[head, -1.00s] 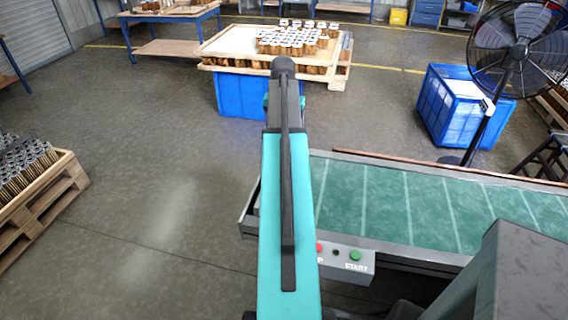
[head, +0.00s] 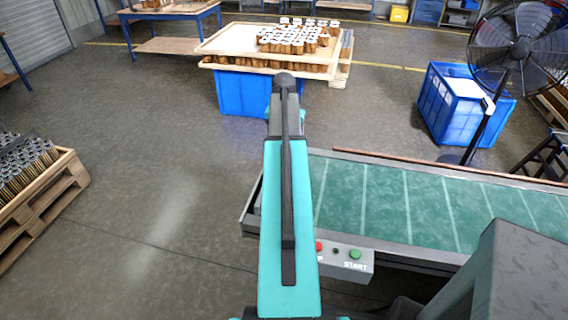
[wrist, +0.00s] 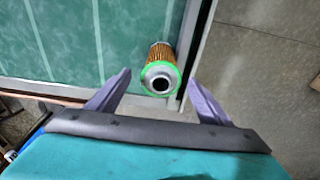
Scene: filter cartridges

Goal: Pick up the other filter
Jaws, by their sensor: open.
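One filter (wrist: 160,75) shows in the wrist view, with brown pleats, a pale end cap with a green ring and a dark hole in the middle. It is at the edge of the green conveyor belt (wrist: 60,30), by the metal side rail. My gripper (wrist: 160,86) is open, with its two grey fingers apart and the filter's ringed end in view between them. I cannot tell how far the fingertips are from the filter. In the head view my arm hides the gripper and this filter. Many other filters (head: 292,40) stand grouped on a wooden tray in the back.
The conveyor (head: 430,205) runs to the right, with a button box (head: 345,257) at its front. A blue crate (head: 462,105) and a black fan (head: 520,45) stand behind it. A pallet of cartridges (head: 45,195) is at the left. The floor between is clear.

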